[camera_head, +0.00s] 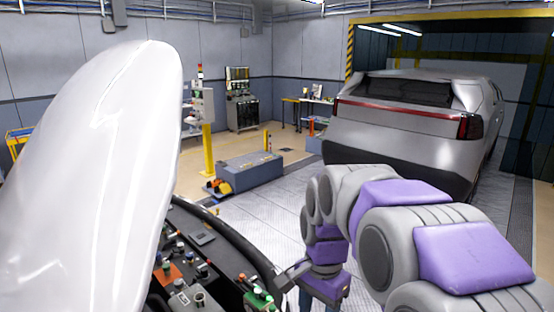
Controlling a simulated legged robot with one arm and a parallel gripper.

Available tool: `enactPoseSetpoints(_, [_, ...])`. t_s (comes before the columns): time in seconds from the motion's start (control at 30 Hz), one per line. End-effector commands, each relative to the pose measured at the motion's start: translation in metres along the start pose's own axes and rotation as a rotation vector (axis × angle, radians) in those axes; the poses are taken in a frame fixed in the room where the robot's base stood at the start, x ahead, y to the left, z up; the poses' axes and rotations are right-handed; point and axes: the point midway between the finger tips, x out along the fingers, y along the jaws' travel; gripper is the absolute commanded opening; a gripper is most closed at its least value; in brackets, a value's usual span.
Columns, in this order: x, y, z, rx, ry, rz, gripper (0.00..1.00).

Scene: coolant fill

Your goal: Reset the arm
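My arm, grey with purple covers, enters at the lower right, bends over near the picture's middle and points down. Its end, my gripper (291,273), is at the lower middle, beside the right edge of a dark open bay (240,242). The fingers are small and partly cut off or hidden, so I cannot tell whether they are open or shut. I see nothing clearly held. The bay contains several small parts, including an orange part (168,274) and a green part (259,299).
A large white panel (95,180) stands raised at the left, hiding much of that side. A grey vehicle (400,120) stands behind my arm at the right. A low grey box (250,170) and a yellow post (208,150) stand farther back. Floor between box and vehicle is clear.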

Motion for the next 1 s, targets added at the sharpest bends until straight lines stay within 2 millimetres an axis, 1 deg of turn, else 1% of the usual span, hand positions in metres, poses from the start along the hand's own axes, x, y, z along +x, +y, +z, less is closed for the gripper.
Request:
enactPoseSetpoints(0.03, [0.006,0.016,0.007,-0.045,0.001,0.001,0.52])
enactPoseSetpoints(0.1, [0.015,0.035,0.016,-0.115,-0.002,0.009,0.52])
enactPoseSetpoints(0.17, [0.022,0.051,0.024,-0.174,-0.002,0.012,0.52])
enactPoseSetpoints(0.37, [0.053,0.105,0.053,-0.37,-0.008,0.028,0.52])
enactPoseSetpoints(0.6, [0.098,0.166,0.089,-0.595,-0.021,0.042,0.52])
enactPoseSetpoints(0.7, [0.115,0.186,0.102,-0.673,-0.029,0.047,0.52])
enactPoseSetpoints(0.8, [0.128,0.2,0.111,-0.733,-0.029,0.046,0.52])
enactPoseSetpoints(0.9, [0.137,0.209,0.118,-0.769,-0.035,0.049,0.52])
enactPoseSetpoints(1.0, [0.139,0.212,0.12,-0.785,-0.035,0.048,0.52])
